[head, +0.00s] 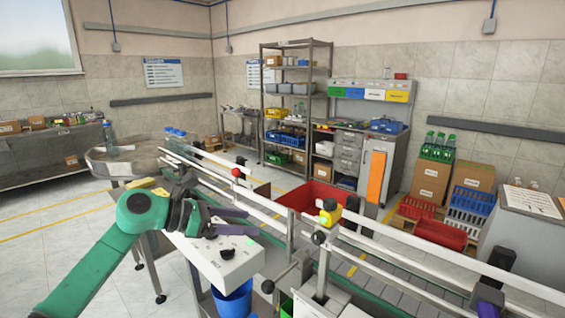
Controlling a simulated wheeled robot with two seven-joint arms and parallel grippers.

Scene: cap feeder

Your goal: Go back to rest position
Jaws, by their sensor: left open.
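My left arm is green and comes in from the lower left. Its gripper (250,221) has two dark purple fingers, spread apart with nothing between them. It is over the white control box (222,258) with a black button, beside the conveyor rails. A dark purple and black piece at the lower right edge (489,297) looks like part of my right gripper, but its jaws cannot be made out.
The conveyor rails (420,253) run from the round feeder table (108,165) to the lower right. A blue bucket (233,303) is under the control box. A red bin (308,195) stands behind the rails. Shelves and stacked crates line the back. Floor at the left is clear.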

